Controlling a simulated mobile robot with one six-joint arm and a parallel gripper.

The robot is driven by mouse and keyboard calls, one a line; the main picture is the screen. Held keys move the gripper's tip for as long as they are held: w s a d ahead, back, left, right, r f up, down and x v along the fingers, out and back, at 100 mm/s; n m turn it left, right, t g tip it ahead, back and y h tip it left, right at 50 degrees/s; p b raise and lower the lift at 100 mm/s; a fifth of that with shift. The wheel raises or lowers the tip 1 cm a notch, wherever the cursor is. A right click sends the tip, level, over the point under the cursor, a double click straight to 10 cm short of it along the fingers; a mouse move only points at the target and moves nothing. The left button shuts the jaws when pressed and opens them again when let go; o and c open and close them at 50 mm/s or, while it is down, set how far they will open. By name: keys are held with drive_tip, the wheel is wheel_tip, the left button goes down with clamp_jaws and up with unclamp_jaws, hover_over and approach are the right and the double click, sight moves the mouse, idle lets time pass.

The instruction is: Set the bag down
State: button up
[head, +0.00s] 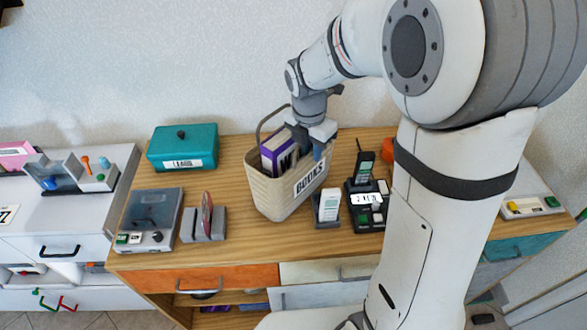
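The bag is a beige, basket-like carrier (262,190) labelled BOOKS, upright at the middle of the wooden counter. It holds purple and dark books (279,152). Its thin grey handle (267,118) arches up on the left and passes behind my gripper. My gripper (311,148) points down over the bag's right part, close to the books and the rim. Its fingers partly cover the handle's far end, so I cannot tell whether they grip it. The bag's base looks at or very near the counter top; a small gap cannot be ruled out.
A teal box (183,148) stands back left; a grey disc player (150,215) and a disc in a stand (205,220) are front left. A small card stand (328,207) and a black phone dock (367,200) are close right of the bag. My arm hides the counter further right.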

clamp_jaws()
idle(1.0)
drive_tip(key=shift+w+r, duration=0.1)
drive_tip(key=shift+r, duration=0.05)
